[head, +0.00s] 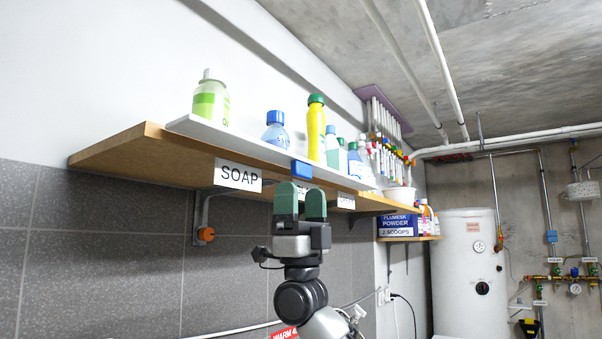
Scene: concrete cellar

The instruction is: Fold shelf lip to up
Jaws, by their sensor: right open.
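The shelf lip (232,138) is a long white strip along the front edge of the wooden shelf (135,152). It shows as a narrow band seen from below, and the bottles stand out above it; I cannot tell its exact angle. A blue tab (301,169) sits on the lip near its middle. My right gripper (301,190) points up just below the blue tab, its two green fingers apart with nothing between them. The fingers hide part of the shelf edge and a label; I cannot tell whether they touch the tab. My left gripper is out of view.
A green-and-white bottle (211,101), a blue-capped bottle (276,130) and a yellow bottle (316,130) stand on the shelf. A SOAP label (238,175) hangs below its edge. A white tank (473,272) stands right.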

